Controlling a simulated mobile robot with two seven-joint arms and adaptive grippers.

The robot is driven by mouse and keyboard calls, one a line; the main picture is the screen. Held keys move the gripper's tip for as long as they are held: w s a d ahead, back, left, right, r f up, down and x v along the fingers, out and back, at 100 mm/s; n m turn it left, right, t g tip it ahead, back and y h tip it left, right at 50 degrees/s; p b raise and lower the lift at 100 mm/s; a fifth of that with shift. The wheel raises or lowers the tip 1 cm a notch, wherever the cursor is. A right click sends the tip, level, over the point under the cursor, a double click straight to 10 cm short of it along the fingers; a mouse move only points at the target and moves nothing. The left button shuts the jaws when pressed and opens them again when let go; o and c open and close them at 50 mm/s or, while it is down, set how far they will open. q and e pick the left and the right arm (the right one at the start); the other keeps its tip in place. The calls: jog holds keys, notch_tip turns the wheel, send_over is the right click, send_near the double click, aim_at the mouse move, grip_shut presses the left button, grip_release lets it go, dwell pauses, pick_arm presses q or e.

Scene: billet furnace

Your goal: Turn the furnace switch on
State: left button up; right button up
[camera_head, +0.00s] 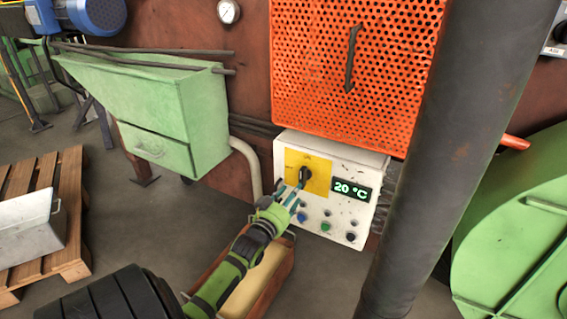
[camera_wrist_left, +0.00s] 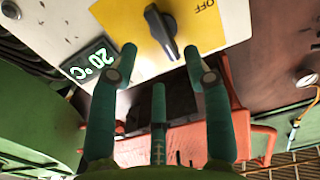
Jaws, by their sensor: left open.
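The furnace switch is a black rotary knob (camera_head: 305,174) on a yellow plate (camera_head: 321,168) at the upper left of a white control box (camera_head: 285,160). In the left wrist view the knob (camera_wrist_left: 162,32) shows close up, with the word OFF on the yellow plate (camera_wrist_left: 205,22) beside it. My left gripper (camera_head: 291,190) is open and empty, its teal fingers pointing at the knob from just below and left. In the left wrist view the fingers (camera_wrist_left: 160,62) stand spread short of the knob; contact is not visible. My right gripper is not in view.
A display reading 20 °C (camera_head: 351,190) and several small buttons (camera_head: 325,226) are on the same box. An orange perforated panel (camera_head: 350,65) hangs above it. A thick dark pipe (camera_head: 450,150) rises to the right, and a green hopper (camera_head: 150,100) stands left.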

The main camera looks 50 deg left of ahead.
pick_arm(q)
jog(key=v, duration=0.4)
jog(key=shift+s+d, duration=0.15)
jog(key=shift+s, duration=0.25)
jog(key=shift+f, duration=0.1)
